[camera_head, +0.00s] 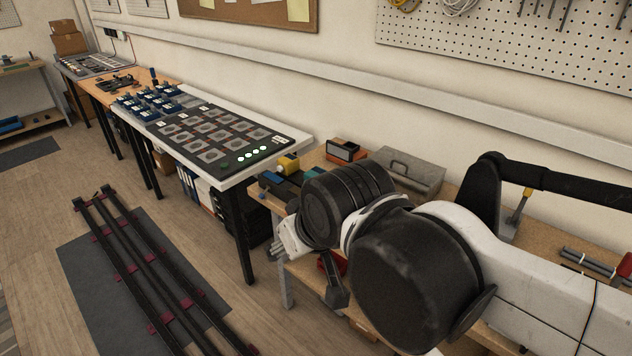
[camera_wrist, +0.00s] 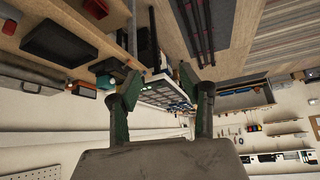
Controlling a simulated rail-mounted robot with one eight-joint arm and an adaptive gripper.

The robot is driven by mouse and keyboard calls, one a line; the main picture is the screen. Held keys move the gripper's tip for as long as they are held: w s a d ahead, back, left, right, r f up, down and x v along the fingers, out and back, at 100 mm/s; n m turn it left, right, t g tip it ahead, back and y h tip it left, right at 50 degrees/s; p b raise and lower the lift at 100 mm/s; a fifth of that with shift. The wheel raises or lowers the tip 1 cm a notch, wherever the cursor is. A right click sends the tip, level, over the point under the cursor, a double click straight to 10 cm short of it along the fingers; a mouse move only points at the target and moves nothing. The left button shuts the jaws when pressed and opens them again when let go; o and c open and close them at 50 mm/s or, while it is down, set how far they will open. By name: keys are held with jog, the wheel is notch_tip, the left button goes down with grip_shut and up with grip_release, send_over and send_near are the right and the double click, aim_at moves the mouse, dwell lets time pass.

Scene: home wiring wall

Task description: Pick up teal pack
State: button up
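A small teal-blue item (camera_head: 272,179), which may be the teal pack, lies on the wooden bench beside a yellow object, partly hidden by my arm. In the wrist view a small teal patch (camera_wrist: 105,83) shows at the left, just beyond the left finger; I cannot tell whether it is the same item. My gripper (camera_wrist: 164,98) is open, its two green-dark fingers wide apart with nothing between them. In the head view my gripper is mostly hidden behind my own wrist, at the bench's front edge.
The wooden bench (camera_head: 262,196) also holds a yellow object (camera_head: 287,163), an orange-black box (camera_head: 345,150) and a grey toolbox (camera_head: 408,174). A white table (camera_head: 232,180) with a dark panel (camera_head: 225,135) stands left of it. Floor rails (camera_head: 135,270) lie at lower left.

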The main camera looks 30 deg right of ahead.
jog(key=o, duration=0.5)
